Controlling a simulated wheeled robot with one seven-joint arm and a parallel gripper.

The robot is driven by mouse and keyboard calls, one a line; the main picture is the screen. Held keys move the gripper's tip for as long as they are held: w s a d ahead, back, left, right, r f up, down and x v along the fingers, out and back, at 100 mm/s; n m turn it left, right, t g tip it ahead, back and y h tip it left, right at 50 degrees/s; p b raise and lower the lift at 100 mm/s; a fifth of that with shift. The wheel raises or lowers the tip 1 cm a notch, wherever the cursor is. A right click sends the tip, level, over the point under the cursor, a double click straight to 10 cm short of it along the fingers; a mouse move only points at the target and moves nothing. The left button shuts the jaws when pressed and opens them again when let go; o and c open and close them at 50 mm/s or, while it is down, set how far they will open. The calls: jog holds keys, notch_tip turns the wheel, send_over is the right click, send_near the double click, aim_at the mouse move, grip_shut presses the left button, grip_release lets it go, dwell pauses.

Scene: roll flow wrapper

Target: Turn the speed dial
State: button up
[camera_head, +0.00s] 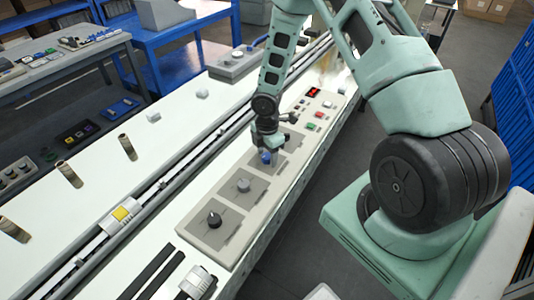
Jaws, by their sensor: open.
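A light grey control panel (223,202) lies along the right edge of the white machine. It carries a black dial (214,219) at the near end, a grey dial (243,185) in the middle, and a blue dial (266,158) farther on. No label shows which one is the speed dial. My gripper (267,150) points down at the blue dial and partly hides it. The jaws are open, and I cannot tell whether they touch the dial.
A rail with a yellow-marked block (121,213) runs left of the panel. Several upright tubes (127,147) stand farther left. A grey table (60,75) and blue bench (170,45) stand behind.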

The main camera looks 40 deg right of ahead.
jog(key=c, duration=1)
jog(key=shift+o, duration=0.2)
jog(key=m+b, duration=0.1)
jog(key=m, duration=0.4)
jog(key=shift+f+m, duration=0.1)
jog(key=shift+m, duration=0.3)
jog(key=m+b, duration=0.1)
jog(key=m, duration=0.4)
jog(key=shift+m+b, duration=0.4)
jog(key=shift+d, duration=0.1)
jog(key=o, duration=1)
jog(key=shift+c, duration=0.2)
